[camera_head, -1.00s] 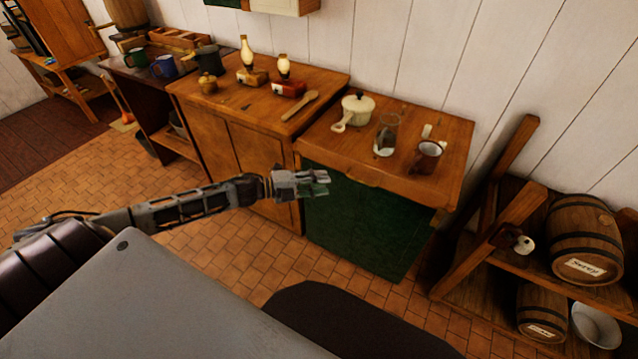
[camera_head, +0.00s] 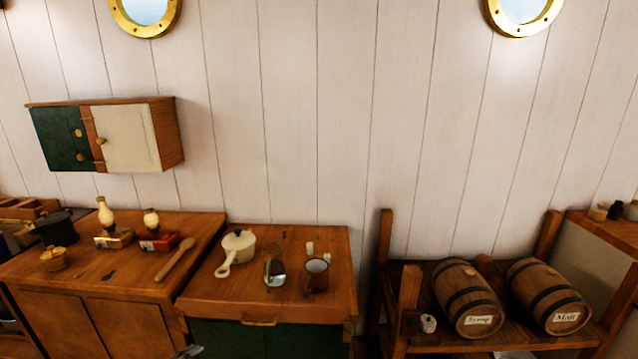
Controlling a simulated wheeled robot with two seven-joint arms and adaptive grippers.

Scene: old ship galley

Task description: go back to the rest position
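Only a small grey tip of what looks like my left gripper (camera_head: 187,352) shows at the bottom edge of the head view. It is in front of the green-fronted counter (camera_head: 240,338), low and left of its drawer handle. The rest of that gripper and its arm are cut off, so I cannot tell whether it is open or holds anything.
The counter holds a cream pot (camera_head: 238,243), a glass (camera_head: 274,270) and a brown mug (camera_head: 316,275). A wooden cabinet (camera_head: 110,301) stands left. A rack (camera_head: 408,300) with barrels (camera_head: 467,298) stands right. A wall cupboard (camera_head: 130,140) hangs above.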

